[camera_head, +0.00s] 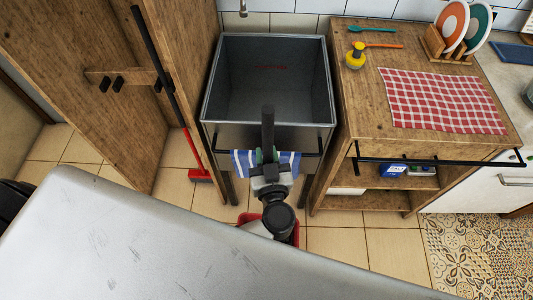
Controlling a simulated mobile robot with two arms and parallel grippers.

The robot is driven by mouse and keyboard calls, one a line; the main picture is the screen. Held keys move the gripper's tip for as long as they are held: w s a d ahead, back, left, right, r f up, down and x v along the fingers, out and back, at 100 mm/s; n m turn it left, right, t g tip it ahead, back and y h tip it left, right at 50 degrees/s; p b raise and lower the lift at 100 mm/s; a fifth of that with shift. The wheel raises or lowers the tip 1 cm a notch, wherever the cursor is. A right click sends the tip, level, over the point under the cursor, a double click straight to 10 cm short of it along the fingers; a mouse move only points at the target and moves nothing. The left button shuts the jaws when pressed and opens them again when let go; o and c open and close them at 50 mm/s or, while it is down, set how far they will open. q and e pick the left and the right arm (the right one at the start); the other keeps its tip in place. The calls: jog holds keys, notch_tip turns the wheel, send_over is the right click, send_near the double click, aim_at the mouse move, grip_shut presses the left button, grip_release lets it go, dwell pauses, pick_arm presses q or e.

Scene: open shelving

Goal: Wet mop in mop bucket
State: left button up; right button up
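One of my grippers (265,158) is in front of the metal sink; I cannot tell which arm it belongs to. A dark upright piece (267,128) rises at its fingers; I cannot tell whether it is held or part of the gripper. A red bucket (295,233) stands on the floor below, mostly hidden by my arm. A pale shape shows at the bucket; I cannot tell whether it is my arm or something inside. A long tool with a black handle and red lower end (200,175), a mop or broom, leans tilted against the wooden cabinet, its head on the floor.
The metal sink (217,78) looks empty except for a small red mark. A blue-striped cloth (288,162) hangs at its front. A wooden counter (358,105) at right holds a checked cloth, yellow bottle and plate rack. Tiled floor is clear at left.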

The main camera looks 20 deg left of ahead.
aim_at(269, 153)
pick_arm(q)
jog(key=shift+f, duration=0.35)
dwell(0.3)
jog(key=shift+f, duration=0.15)
dwell(2.0)
jog(key=shift+p, duration=0.3)
notch_tip(269, 153, up, 7)
jog(key=p, duration=0.8)
jog(key=shift+p, duration=0.4)
